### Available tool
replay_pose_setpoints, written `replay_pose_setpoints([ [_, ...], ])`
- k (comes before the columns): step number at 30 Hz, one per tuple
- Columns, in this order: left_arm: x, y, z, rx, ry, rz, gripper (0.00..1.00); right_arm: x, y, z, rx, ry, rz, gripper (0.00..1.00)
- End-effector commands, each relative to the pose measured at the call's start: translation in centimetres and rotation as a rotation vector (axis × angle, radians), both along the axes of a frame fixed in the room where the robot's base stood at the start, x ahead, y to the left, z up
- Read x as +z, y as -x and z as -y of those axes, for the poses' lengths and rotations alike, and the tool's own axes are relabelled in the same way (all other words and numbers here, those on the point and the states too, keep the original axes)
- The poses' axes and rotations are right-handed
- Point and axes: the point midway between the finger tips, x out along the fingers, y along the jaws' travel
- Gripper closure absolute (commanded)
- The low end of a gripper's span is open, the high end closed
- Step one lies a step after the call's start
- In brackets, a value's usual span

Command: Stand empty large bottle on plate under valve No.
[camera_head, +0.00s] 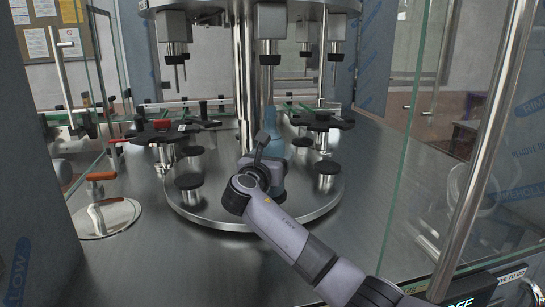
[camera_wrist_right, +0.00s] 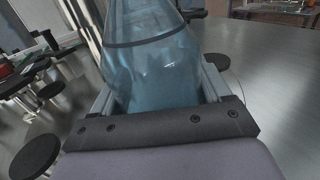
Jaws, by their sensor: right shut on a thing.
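The large bottle, clear blue plastic, stands roughly upright over the round turntable (camera_head: 240,222); its neck (camera_head: 270,118) shows in the head view, below the middle front valve (camera_head: 269,50). My right gripper (camera_head: 272,160) is shut on the bottle. In the right wrist view the bottle's body (camera_wrist_right: 155,65) sits between the two fingers of the right gripper (camera_wrist_right: 160,92). Its base and the plate beneath it are hidden by my wrist, so I cannot tell whether it touches a plate. I cannot read any valve number. My left gripper is not in view.
Black round plates stand on the turntable, one at left (camera_head: 188,182) and one at right (camera_head: 326,168). Other valves hang at left (camera_head: 175,50) and right (camera_head: 336,50). Black star-shaped guides (camera_head: 322,121) flank the bottle. A glass door (camera_head: 410,150) stands at right.

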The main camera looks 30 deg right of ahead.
Motion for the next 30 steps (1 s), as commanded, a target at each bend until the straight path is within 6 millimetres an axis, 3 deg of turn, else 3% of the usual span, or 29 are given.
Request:
replay_pose_setpoints([
  [2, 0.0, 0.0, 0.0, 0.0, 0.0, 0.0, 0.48, -0.3, 0.0, 0.0, -0.001, -0.001, -0.006, 0.53],
  [3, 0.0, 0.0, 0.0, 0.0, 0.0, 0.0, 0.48, -0.3, 0.0, 0.0, -0.001, -0.002, -0.006, 0.17],
  [5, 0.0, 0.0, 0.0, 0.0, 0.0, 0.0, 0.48, -0.3, 0.0, 0.0, -0.001, -0.002, -0.006, 0.0],
  [16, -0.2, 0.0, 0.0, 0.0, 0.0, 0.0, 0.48, -0.3, 0.5, -0.6, 0.001, -0.001, -0.004, 0.0],
  [30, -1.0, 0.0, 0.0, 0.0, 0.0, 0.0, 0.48, -0.4, 4.6, -4.7, 0.001, -0.001, -0.006, 0.0],
])
